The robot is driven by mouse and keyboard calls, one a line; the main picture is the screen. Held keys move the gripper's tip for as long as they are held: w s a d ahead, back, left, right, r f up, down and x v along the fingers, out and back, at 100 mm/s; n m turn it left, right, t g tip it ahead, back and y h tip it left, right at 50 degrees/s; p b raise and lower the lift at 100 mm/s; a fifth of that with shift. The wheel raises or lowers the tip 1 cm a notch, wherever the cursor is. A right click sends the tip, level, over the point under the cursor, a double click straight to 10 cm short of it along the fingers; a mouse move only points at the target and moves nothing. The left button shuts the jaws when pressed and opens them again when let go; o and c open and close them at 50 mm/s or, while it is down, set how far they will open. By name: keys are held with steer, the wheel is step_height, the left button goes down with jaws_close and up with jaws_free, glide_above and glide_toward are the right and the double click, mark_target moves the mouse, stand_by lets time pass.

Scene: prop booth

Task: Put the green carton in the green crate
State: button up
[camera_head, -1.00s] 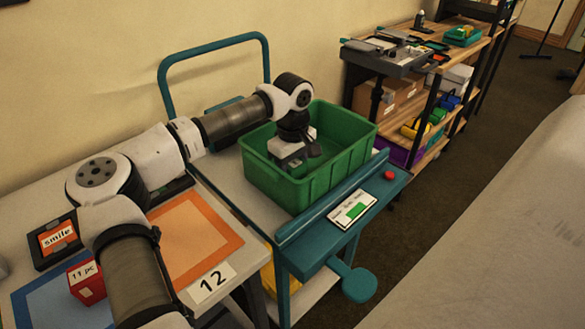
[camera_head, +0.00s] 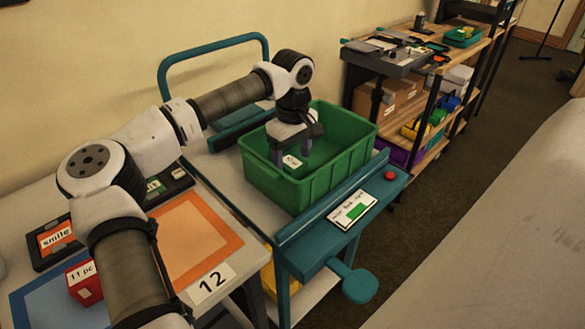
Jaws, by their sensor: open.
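The green crate (camera_head: 318,188) stands on the teal-edged cart. Inside it, a white label marks what looks like the green carton (camera_head: 292,161), low in the crate; its green sides blend with the crate walls, so its outline is hard to tell. My gripper (camera_head: 298,150) points down over the crate's inside, its fingers apart, just above the carton. The fingers hold nothing that I can see.
The cart (camera_head: 300,243) has a teal handle behind and a card with a green patch (camera_head: 353,209) beside a red button (camera_head: 390,175). Shelves (camera_head: 415,65) stand behind.

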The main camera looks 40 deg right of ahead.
mark_target(292, 163)
step_height(292, 163, up, 8)
steer(key=shift+f, duration=0.25)
